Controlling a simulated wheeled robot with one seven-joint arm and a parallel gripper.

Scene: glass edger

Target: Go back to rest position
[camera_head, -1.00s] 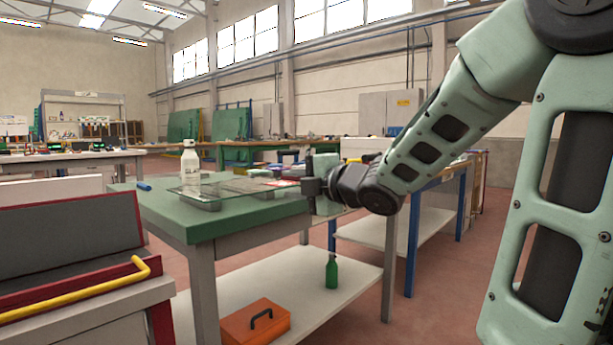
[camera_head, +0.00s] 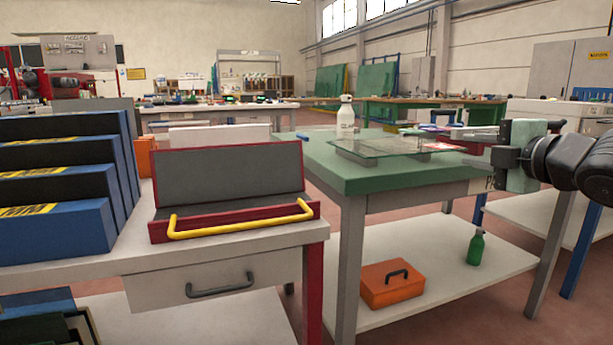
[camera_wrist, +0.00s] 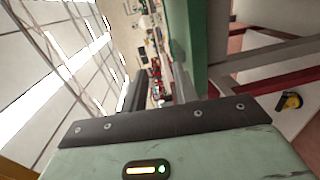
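My gripper (camera_head: 497,158) is at the right of the head view, seen from the side beside the right end of the green-topped table (camera_head: 375,182). In the wrist view my gripper (camera_wrist: 157,82) shows two dark fingers with a gap between them and nothing held. The green table edge (camera_wrist: 185,40) runs past the fingers there. A clear glass pane (camera_head: 385,147) lies on grey supports on the green table, left of my gripper. The contact between gripper and table cannot be judged.
A white bottle (camera_head: 345,120) stands behind the pane. An orange toolbox (camera_head: 391,285) and a green bottle (camera_head: 476,248) are on the lower shelf. Reddish floor shows between the tables.

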